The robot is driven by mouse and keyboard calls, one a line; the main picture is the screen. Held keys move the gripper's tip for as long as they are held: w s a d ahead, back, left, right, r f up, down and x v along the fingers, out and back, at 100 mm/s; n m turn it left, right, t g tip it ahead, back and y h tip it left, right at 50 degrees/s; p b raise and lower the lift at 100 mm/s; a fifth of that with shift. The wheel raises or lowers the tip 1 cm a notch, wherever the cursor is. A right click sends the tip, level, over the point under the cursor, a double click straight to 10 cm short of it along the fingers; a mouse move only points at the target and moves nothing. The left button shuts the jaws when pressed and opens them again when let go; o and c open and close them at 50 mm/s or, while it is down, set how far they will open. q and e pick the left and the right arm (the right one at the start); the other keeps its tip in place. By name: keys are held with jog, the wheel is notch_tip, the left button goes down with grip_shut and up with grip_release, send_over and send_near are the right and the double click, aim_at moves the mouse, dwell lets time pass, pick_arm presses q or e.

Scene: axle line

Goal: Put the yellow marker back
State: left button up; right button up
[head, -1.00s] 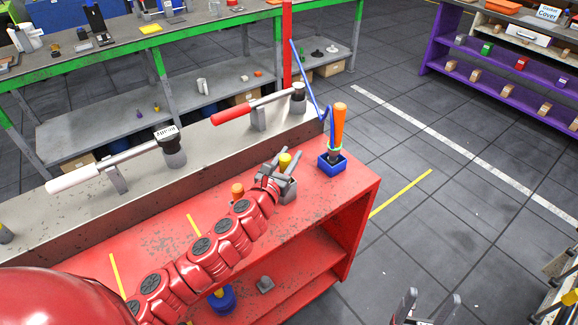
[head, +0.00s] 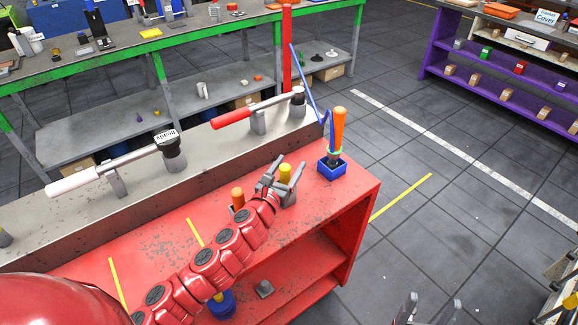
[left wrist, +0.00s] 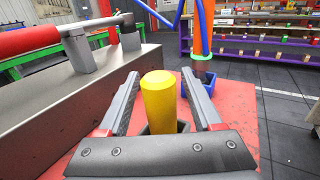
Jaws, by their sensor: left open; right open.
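The yellow marker (head: 285,172) stands upright in a small grey holder (head: 287,196) on the red workbench (head: 325,215). It shows large in the left wrist view (left wrist: 159,98), between the two fingers. My left gripper (head: 279,176) is open, with a finger on each side of the marker and a visible gap to each. The marker's lower end is hidden in the holder. My right gripper (head: 428,307) is open and empty at the bottom edge of the head view, away from the bench.
A blue holder (head: 332,170) with an orange-handled tool (head: 338,130) stands to the right. An orange-topped item (head: 238,196) stands just left of my gripper. Behind are a red-handled tool (head: 232,116) and a white-handled tool (head: 75,181) on a grey ledge.

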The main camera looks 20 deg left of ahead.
pick_arm(q)
jog(key=shift+r, duration=0.1)
jog(key=shift+r+p, duration=0.2)
jog(key=shift+p, duration=0.1)
jog(key=shift+s+a+f, duration=0.1)
jog(key=shift+s+f, duration=0.05)
jog(key=shift+s, duration=0.2)
jog(key=s+a, duration=0.1)
jog(key=s, duration=1)
jog(key=shift+a+b, duration=0.25)
jog(key=shift+b, duration=0.2)
jog(key=shift+s, duration=0.15)
